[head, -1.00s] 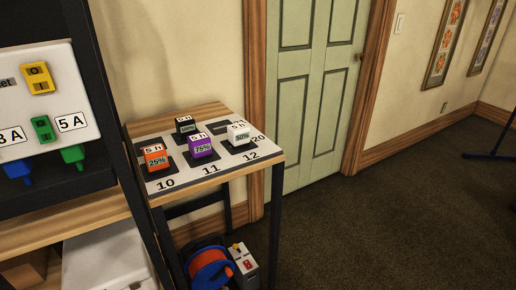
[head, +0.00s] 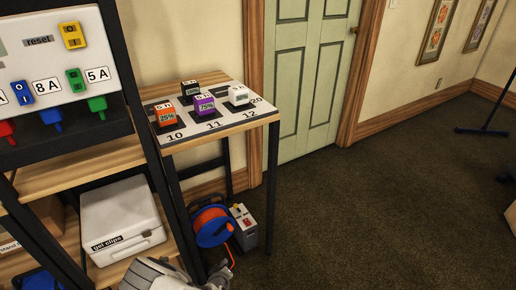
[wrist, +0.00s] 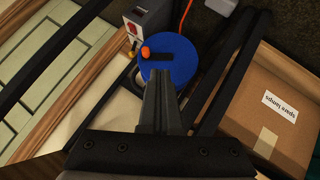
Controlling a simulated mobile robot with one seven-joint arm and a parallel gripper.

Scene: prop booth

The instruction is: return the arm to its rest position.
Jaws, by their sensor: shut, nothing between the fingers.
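My gripper (wrist: 162,82) is in the middle of the wrist view, its two fingers together with nothing between them. Behind its tips in that view lies a blue cable reel (wrist: 181,54), apart from it as far as I can tell. In the head view a pale part of my arm (head: 168,274) shows at the bottom edge, and the gripper itself cannot be made out there.
A shelf unit (head: 95,160) with a switch panel (head: 50,62) stands at left, a gel clips case (head: 120,215) below. A small table (head: 180,140) bears several coloured blocks. The reel (head: 210,224) and a grey box (head: 244,228) are under it. Carpet (head: 370,220) at right is mostly clear.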

